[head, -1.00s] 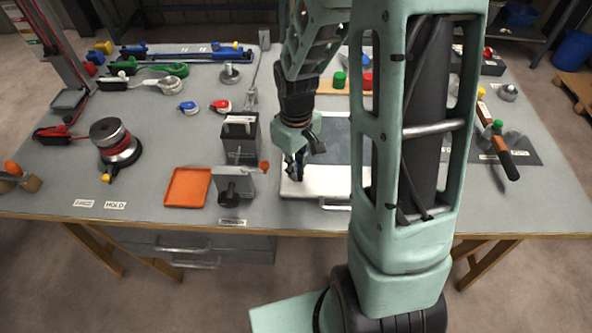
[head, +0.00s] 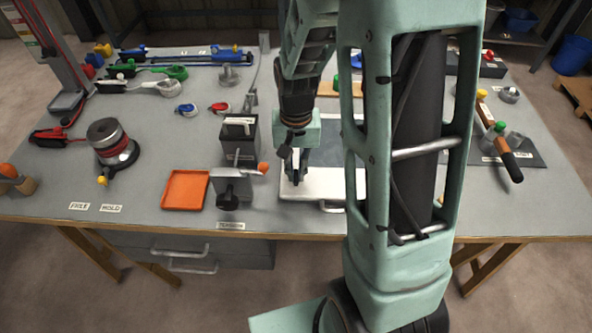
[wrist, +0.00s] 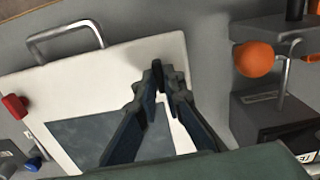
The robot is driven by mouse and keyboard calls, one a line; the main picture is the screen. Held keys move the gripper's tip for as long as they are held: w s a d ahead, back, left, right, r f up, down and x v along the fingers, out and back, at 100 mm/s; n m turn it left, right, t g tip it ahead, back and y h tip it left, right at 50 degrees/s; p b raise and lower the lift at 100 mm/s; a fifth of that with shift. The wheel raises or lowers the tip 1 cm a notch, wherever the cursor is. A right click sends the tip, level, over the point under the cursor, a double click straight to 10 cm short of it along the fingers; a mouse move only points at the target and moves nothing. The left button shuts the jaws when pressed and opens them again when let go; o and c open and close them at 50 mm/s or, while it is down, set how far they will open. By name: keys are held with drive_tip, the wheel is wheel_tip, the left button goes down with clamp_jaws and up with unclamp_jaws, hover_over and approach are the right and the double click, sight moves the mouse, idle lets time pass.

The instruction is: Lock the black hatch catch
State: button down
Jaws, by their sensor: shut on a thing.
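The hatch is a white panel (head: 320,187) with a grey-blue window; it also shows in the wrist view (wrist: 105,75). My gripper (head: 296,180) is low over the panel's near left part in the head view. In the wrist view my gripper (wrist: 161,85) has its fingertips near the panel's edge, shut on a small dark piece, the black hatch catch (wrist: 157,70). The fingers hide most of the catch, so I cannot tell its angle. In the head view the gripper hides it.
A silver handle (wrist: 70,38) stands on the panel. Close beside the panel is the tension stand (head: 232,188) with an orange ball (wrist: 254,59). An orange tray (head: 186,190) lies further left. A red knob (wrist: 14,106) sits at the panel's other side.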

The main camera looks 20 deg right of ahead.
sight(296, 175)
drive_tip(key=shift+m, duration=0.4)
drive_tip(key=c, duration=2)
unclamp_jaws()
drive_tip(key=shift+c, duration=0.2)
drive_tip(key=shift+r, duration=0.1)
wheel_tip(296, 175, up, 12)
